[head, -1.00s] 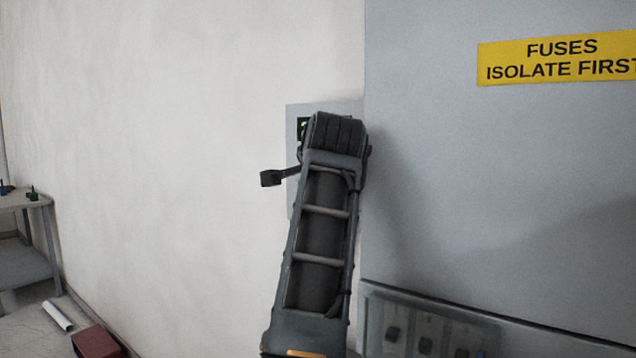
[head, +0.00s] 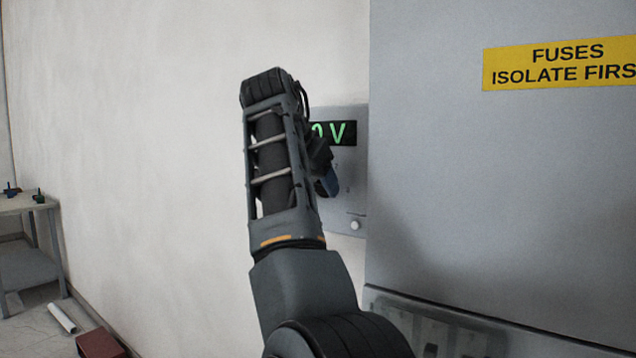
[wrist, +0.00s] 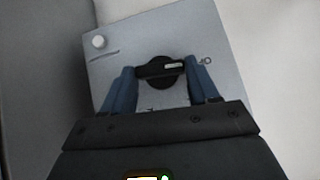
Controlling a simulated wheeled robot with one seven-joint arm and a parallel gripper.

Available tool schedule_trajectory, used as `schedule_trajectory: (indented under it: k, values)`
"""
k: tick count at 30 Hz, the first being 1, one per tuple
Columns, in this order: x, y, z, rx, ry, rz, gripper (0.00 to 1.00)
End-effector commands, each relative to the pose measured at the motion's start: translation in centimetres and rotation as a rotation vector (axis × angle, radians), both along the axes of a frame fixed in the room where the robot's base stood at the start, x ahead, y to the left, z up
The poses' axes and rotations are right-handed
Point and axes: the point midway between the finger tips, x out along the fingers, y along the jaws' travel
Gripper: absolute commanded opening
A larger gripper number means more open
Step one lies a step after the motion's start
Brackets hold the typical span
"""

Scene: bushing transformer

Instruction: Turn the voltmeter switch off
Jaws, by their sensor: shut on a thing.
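The voltmeter panel (head: 350,205) is a grey plate on the wall beside the cabinet. Its display (head: 338,132) shows green characters, with "V" clear and the part to its left partly hidden by my arm. In the wrist view, the black rotary switch (wrist: 160,72) has a bar handle with a pale mark toward its right end. An "O" mark (wrist: 207,61) is on the panel to its right. My gripper (wrist: 160,70) has its blue fingers at the two ends of the handle, shut on it. In the head view, my arm mostly hides the gripper and the switch.
A grey cabinet (head: 430,190) with a yellow fuse sign (head: 565,64) stands close on the right. A clear-covered box (head: 480,335) juts out below. A white round knob (head: 355,225) is low on the panel. A table (head: 25,205) stands far left.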

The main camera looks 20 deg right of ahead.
Motion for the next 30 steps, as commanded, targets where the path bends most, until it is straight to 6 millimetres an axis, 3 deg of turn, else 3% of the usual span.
schedule_trajectory:
  k: [9,25,26,30]
  values:
    - [0.17,0.17,-0.38,-0.066,0.101,0.001,0.29]
    - [0.15,0.17,-0.52,-0.078,0.122,0.001,0.29]
    - [0.15,0.17,-0.54,-0.078,0.122,0.001,0.61]
    - [0.17,0.16,-0.41,-0.078,0.118,0.000,0.75]
